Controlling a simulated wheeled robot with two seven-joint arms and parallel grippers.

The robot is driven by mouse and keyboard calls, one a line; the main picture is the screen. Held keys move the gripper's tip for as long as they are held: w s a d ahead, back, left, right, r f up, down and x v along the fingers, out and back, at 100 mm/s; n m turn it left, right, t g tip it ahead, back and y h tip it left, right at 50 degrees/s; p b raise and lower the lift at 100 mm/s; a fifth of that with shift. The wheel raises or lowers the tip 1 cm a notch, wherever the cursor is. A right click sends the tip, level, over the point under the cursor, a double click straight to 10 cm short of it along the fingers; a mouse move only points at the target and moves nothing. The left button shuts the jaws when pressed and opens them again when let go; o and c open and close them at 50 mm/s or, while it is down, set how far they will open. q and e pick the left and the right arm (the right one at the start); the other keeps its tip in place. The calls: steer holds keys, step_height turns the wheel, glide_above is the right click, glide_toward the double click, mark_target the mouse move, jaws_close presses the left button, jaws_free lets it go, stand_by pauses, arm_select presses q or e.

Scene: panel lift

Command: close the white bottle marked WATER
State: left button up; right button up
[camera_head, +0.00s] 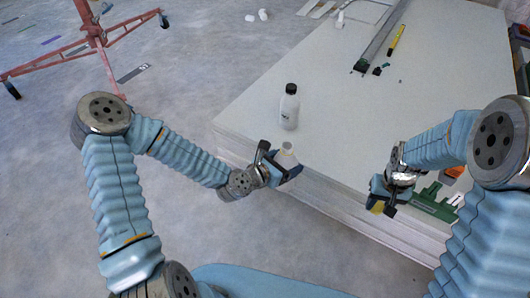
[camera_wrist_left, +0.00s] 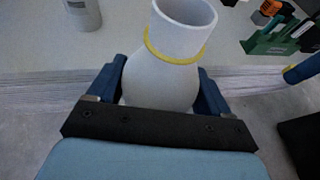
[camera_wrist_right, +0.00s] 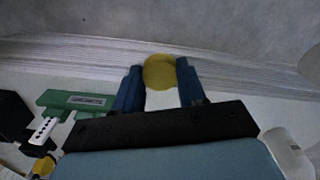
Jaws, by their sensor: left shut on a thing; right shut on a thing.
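A white bottle (camera_wrist_left: 160,75) with an open neck and a yellow ring is held in my left gripper (camera_head: 282,172), whose fingers are shut on its sides. In the head view the bottle (camera_head: 287,155) is upright at the near edge of the panel stack; any marking on it is hidden. My right gripper (camera_head: 385,190) is shut on a yellow cap (camera_wrist_right: 159,72), which also shows in the head view (camera_head: 377,207). The cap is to the right of the bottle and apart from it.
A white bottle with a black cap (camera_head: 289,108) stands on the panel stack (camera_head: 340,110) behind my left gripper. A green tool (camera_head: 433,203) lies near the right edge. A yellow marker (camera_head: 397,40) and a long grey rail (camera_head: 380,38) lie at the back. The stack's middle is clear.

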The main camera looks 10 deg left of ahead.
arm_select(q)
steer(key=shift+s+d+f+m+g+h, duration=0.1)
steer(key=shift+d+m+g+h, duration=0.25)
steer(key=shift+d, duration=0.55)
steer(key=shift+s+d+f+m+g+h, duration=0.15)
steer(key=shift+d+m+h, duration=0.4)
steer(key=shift+d, duration=0.3)
arm_select(e)
steer(key=shift+a, duration=0.1)
steer(key=w+a+r+n, duration=0.3)
steer(key=a+r, duration=0.6)
steer(key=a, duration=0.3)
steer(key=w+a+r+n, duration=0.2)
steer(key=a+r, duration=0.6)
steer(key=a, duration=0.4)
steer(key=shift+w+a+r+n, duration=0.25)
steer(key=shift+w+r+n, duration=0.15)
steer(key=shift+w, duration=0.15)
steer(key=shift+f, duration=0.1)
steer(key=shift+f, duration=2)
steer(key=shift+f, duration=0.85)
